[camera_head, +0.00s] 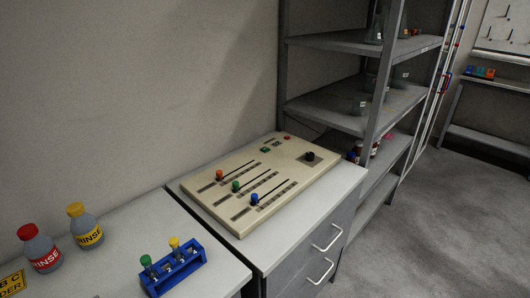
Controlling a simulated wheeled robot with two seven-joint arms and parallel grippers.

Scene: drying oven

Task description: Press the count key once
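A beige control panel (222,212) lies on the grey cabinet top. It carries three slots with an orange slider knob (219,175), a green slider knob (236,186) and a blue slider knob (255,199). Toward its far side are a small green key (265,150), a small dark element (276,142) beside it, a red button (287,138) and a black knob (310,156). The labels are too small to read, so I cannot tell which of these is the count key. Neither of my grippers is in view.
A blue rack (176,272) with green-capped and yellow-capped tubes stands on the counter at front left. A red-capped rinse bottle (41,249) and a yellow-capped one (85,227) stand left of it. A metal shelf unit (335,43) rises behind the cabinet. The floor at right is clear.

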